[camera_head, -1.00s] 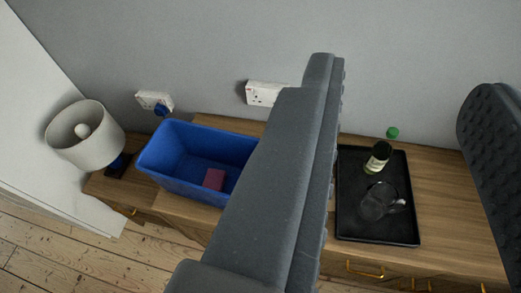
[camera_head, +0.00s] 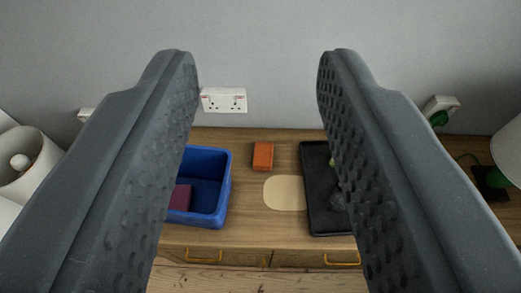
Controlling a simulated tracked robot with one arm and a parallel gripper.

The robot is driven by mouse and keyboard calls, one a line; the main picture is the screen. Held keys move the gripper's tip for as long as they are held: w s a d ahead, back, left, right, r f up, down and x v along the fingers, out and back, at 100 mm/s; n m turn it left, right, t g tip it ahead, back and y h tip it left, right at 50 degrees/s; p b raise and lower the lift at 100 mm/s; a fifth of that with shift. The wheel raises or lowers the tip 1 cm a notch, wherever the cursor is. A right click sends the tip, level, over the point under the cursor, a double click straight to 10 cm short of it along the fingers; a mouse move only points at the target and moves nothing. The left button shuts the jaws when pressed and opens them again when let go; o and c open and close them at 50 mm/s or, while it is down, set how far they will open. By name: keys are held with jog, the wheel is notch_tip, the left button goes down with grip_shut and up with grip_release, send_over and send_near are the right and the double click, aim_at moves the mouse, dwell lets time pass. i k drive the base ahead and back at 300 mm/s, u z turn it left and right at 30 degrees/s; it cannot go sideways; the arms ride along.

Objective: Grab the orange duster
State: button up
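The orange duster (camera_head: 263,156) is a small orange block lying on the wooden cabinet top, between the blue bin and the black tray, near the wall. My gripper (camera_head: 258,75) is open and empty. Its two dark grey padded fingers frame the view left and right, with the duster beyond and below the gap between their tips. No finger touches it.
A blue bin (camera_head: 221,208) holding a dark red block (camera_head: 180,197) stands left of the duster. A black tray (camera_head: 318,215) with partly hidden items lies right. A beige mat (camera_head: 285,193) lies between them. A socket (camera_head: 223,100) is on the wall. Lamps stand at both sides.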

aim_at(263, 151)
jog(key=i, duration=0.9)
jog(key=z, duration=0.1)
